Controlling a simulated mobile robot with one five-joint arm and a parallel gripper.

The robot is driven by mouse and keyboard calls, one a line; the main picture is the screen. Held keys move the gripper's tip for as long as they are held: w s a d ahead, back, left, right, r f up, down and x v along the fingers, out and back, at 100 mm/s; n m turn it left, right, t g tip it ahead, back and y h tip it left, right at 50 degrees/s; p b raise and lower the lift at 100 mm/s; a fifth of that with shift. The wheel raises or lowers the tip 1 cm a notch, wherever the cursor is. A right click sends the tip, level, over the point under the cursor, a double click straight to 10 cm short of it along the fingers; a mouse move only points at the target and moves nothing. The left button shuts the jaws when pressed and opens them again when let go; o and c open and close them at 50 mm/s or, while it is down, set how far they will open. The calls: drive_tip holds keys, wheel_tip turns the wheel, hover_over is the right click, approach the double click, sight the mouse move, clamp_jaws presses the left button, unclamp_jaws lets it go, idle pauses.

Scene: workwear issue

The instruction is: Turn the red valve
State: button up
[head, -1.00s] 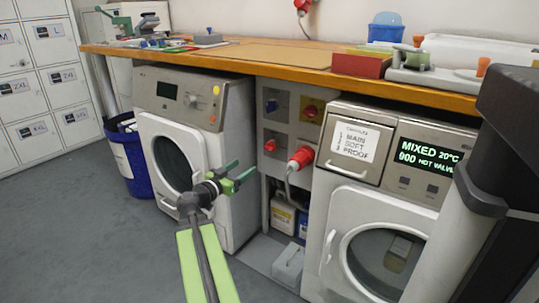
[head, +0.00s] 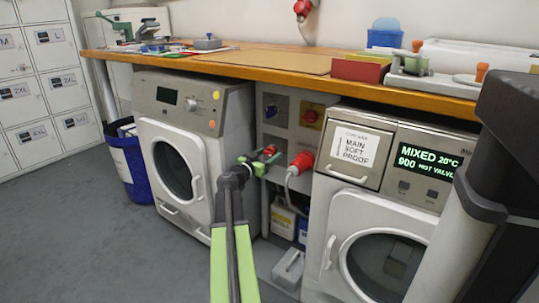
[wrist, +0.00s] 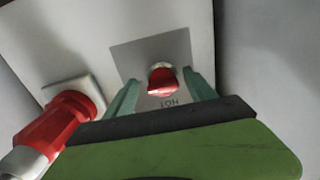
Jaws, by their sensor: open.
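The red valve is a small red knob (wrist: 161,82) on a grey square plate with an upside-down HOT label in the wrist view. In the head view its red knob (head: 270,150) shows at the panel between the two washers, partly hidden by my gripper. My gripper (wrist: 164,78) is open. Its two teal fingers reach up to the plate, one on each side of the knob, with a visible gap on both sides. In the head view my gripper (head: 264,158) is at the panel, left of the red plug.
A large red plug (wrist: 62,118) with a grey cable sits close beside the valve; it is also in the head view (head: 301,162). Above are a blue knob (head: 271,109) and a red knob on a yellow plate (head: 311,115). Washers (head: 172,190) flank the panel.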

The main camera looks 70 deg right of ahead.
drive_tip(key=c, duration=1.3)
drive_tip(key=shift+d, duration=0.45)
drive_tip(key=shift+c, duration=0.4)
drive_tip(key=shift+s+a, duration=0.1)
drive_tip(key=shift+a, duration=0.4)
drive_tip(key=n, duration=0.4)
drive_tip(key=shift+s, duration=0.1)
drive_tip(key=n, duration=0.3)
drive_tip(key=shift+n, duration=0.3)
drive_tip(key=n, duration=0.5)
drive_tip(key=shift+s+r, duration=0.1)
drive_tip(key=shift+s, duration=0.05)
drive_tip(key=n, duration=0.5)
drive_tip(key=shift+r, duration=0.1)
drive_tip(key=shift+n, duration=0.3)
